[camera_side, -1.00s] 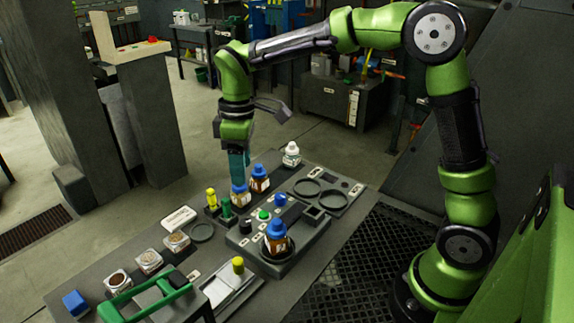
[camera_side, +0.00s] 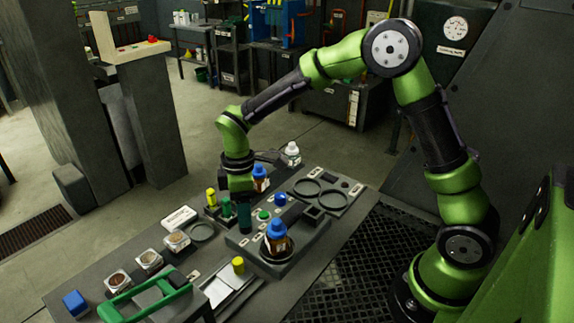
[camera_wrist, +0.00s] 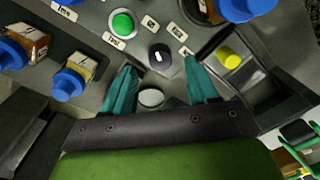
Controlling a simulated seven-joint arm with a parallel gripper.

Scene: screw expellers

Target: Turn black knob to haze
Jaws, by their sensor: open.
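The black knob (camera_wrist: 159,55) shows in the wrist view as a dark round dial with a short white mark, on the grey panel. Small labels (camera_wrist: 177,30) surround it; I cannot read them reliably. My gripper (camera_wrist: 160,64) is open, its two teal fingers apart, with the knob between or just beyond the fingertips. I cannot tell whether they touch it. In the side view my gripper (camera_side: 243,215) points down over the left part of the control panel (camera_side: 272,263), and the knob is hidden there.
A green button (camera_wrist: 121,23) sits close to the knob. A blue-capped bottle (camera_side: 277,242) stands on the panel in front of my gripper; another (camera_side: 260,180) stands behind it.

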